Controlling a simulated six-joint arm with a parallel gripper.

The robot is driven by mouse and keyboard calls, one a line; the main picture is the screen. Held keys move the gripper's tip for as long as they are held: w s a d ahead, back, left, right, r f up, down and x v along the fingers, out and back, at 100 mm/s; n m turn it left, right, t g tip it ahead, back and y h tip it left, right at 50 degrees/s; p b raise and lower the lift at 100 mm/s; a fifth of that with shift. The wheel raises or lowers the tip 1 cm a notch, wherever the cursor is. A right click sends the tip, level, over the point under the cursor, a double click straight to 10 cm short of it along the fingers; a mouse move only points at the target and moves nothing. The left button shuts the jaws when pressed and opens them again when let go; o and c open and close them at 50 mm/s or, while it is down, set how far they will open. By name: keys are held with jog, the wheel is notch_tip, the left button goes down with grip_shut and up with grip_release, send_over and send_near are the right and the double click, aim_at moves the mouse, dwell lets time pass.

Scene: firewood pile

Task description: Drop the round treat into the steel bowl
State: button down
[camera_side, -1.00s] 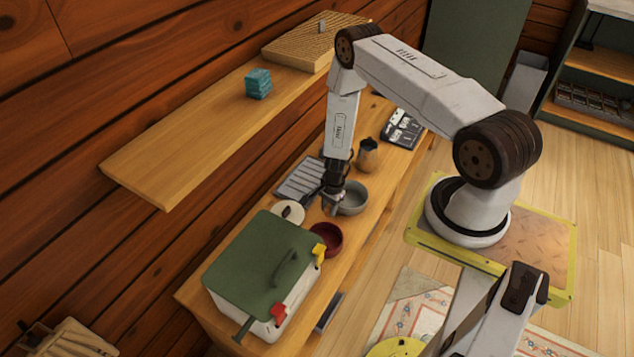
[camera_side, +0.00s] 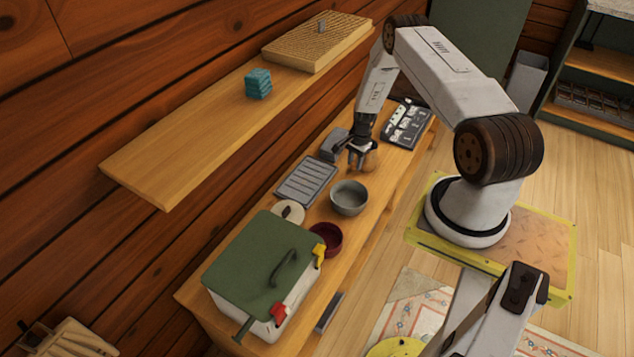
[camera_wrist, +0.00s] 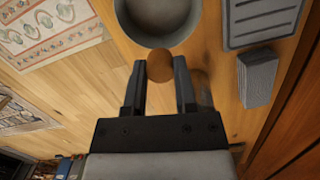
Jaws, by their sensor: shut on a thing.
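The steel bowl (camera_side: 349,198) stands on the wooden bench in the side view, empty as far as I can see. In the wrist view its rim (camera_wrist: 157,42) is just beyond my fingertips. My gripper (camera_side: 360,164) is over the bench, up and right of the bowl in the side view. In the wrist view my gripper (camera_wrist: 159,76) is shut on the round brown treat (camera_wrist: 160,66), which sits between the fingertips. The treat appears outside the bowl, close to its rim. In the side view I cannot make out the treat clearly.
A brown mug (camera_wrist: 201,88) is partly hidden behind a finger. A grey block (camera_wrist: 258,80) and slotted tray (camera_side: 307,181) lie near the wall. A dark red bowl (camera_side: 327,238), pale disc (camera_side: 290,212) and green-lidded cooler (camera_side: 262,265) lie beyond the bowl. A shelf (camera_side: 190,130) overhangs.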

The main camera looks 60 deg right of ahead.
jog(key=shift+f, duration=0.1)
jog(key=shift+f, duration=2.85)
jog(key=shift+c, duration=1.6)
grip_release()
jog(key=shift+r, duration=0.1)
jog(key=shift+s+d+r, duration=0.1)
jog(key=shift+d+r, duration=0.05)
jog(key=shift+r, duration=1.1)
jog(key=shift+w+d+r, duration=0.1)
jog(key=shift+d+r, duration=0.05)
jog(key=shift+r, duration=1.1)
jog(key=shift+s+d+r, duration=0.1)
jog(key=shift+d+r, duration=0.05)
jog(key=shift+r, duration=1.1)
